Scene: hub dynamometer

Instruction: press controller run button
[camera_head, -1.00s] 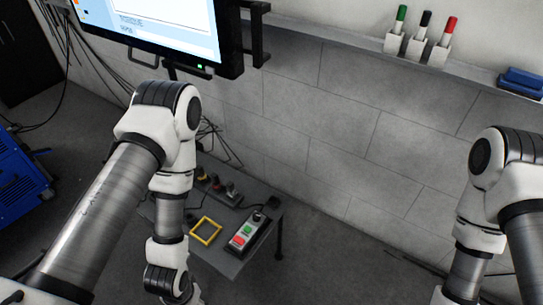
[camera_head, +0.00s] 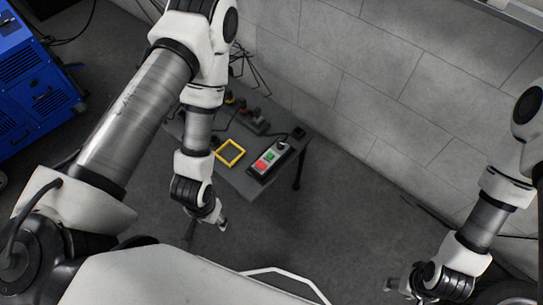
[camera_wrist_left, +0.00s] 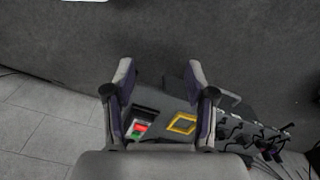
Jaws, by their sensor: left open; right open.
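The controller (camera_head: 269,160) is a dark box with a pale panel, bearing a green button (camera_head: 269,156) and a red button (camera_head: 260,166). It lies near the right edge of a small grey table (camera_head: 243,183). In the left wrist view the controller (camera_wrist_left: 140,126) shows between my fingers, near the left one. My left gripper (camera_head: 221,222) is open and empty, in front of the table and left of the controller, apart from it; its fingers also show in the wrist view (camera_wrist_left: 160,75). My right gripper (camera_head: 393,286) is at the lower right, open and far from the table.
A yellow square frame (camera_head: 230,152) lies left of the controller. Dark knobbed devices (camera_head: 252,118) and cables are behind it. A grey block wall (camera_head: 370,80) rises behind the table. A blue cabinet (camera_head: 35,85) stands at far left. Floor right of the table is clear.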

